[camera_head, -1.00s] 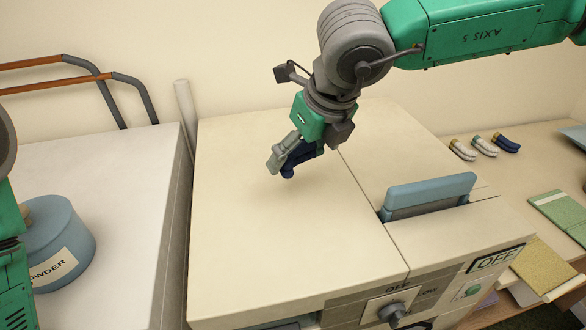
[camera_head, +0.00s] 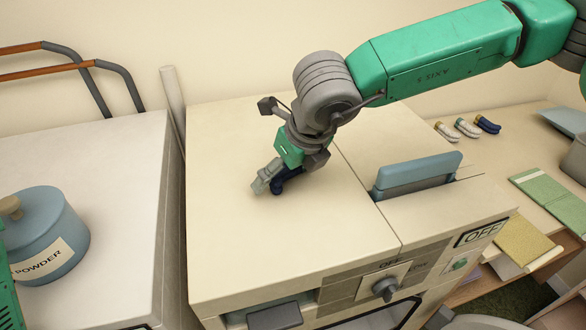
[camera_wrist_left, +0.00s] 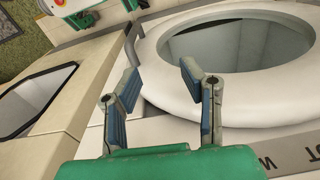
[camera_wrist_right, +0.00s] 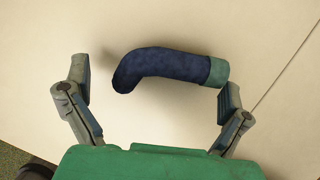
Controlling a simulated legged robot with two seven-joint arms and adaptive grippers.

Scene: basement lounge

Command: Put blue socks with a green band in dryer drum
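A dark blue sock (camera_wrist_right: 165,68) with a green band (camera_wrist_right: 218,72) shows lengthwise just beyond the fingertips of my right gripper (camera_wrist_right: 158,92). These fingers are wide apart. The left finger is clear of the sock; I cannot tell whether the right one touches the band. In the head view, my right gripper (camera_head: 271,187) points down at the beige machine top (camera_head: 235,235), with the sock (camera_head: 286,184) partly hidden at it. In the left wrist view, my left gripper (camera_wrist_left: 158,74) is open and empty before a white round rim (camera_wrist_left: 165,75) around a dark opening, possibly the drum.
Several items surround the machine: a blue-grey powder jar (camera_head: 50,225) at left, a raised blue-grey flap (camera_head: 418,172), a knob (camera_head: 386,287) in front. Three other socks (camera_head: 467,128) and folded cloths (camera_head: 552,200) lie on the right table.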

